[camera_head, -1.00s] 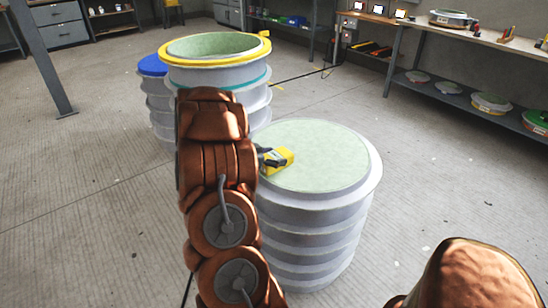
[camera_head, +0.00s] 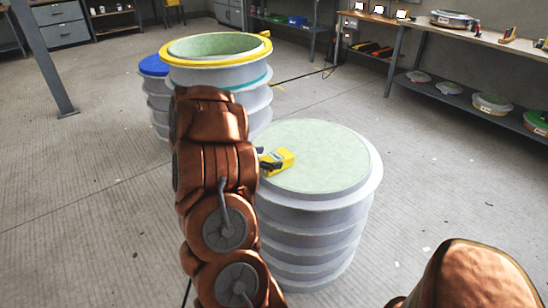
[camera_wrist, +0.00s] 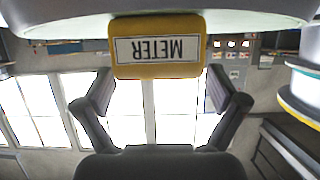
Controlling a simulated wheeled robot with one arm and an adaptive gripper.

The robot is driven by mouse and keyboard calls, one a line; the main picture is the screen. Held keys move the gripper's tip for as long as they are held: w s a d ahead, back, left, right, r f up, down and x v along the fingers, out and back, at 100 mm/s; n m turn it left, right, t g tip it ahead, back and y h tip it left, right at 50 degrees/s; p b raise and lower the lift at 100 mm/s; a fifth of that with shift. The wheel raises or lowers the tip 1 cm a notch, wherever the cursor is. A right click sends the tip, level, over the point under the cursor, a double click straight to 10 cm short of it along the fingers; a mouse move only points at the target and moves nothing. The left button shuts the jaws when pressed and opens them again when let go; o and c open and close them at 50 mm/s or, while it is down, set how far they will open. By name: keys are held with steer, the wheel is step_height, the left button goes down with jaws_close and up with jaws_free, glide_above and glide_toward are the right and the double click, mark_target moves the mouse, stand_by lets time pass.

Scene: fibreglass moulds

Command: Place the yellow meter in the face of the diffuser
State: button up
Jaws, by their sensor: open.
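The yellow meter (camera_head: 283,157) lies on the pale green face of the front grey ribbed diffuser (camera_head: 322,165), near that face's left edge. In the wrist view, which is upside down, the meter (camera_wrist: 157,70) shows its "METER" label towards me and touches the pale surface at the top of the picture. My gripper (camera_wrist: 161,82) is open, its two fingers spread apart with clear space between them and the meter in front of their tips. In the head view only a dark part of my gripper (camera_head: 267,166) shows beside the meter; my arm hides the rest.
A second ribbed cylinder with a yellow rim (camera_head: 190,84) stands behind and to the left, with a blue-topped one (camera_head: 154,66) beyond it. A workbench with a lower shelf (camera_head: 455,100) runs along the right. The floor (camera_head: 420,190) right of the front diffuser is clear.

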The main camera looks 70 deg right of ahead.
steer(key=v, duration=0.9)
steer(key=shift+a+p, duration=0.2)
steer(key=shift+p, duration=0.25)
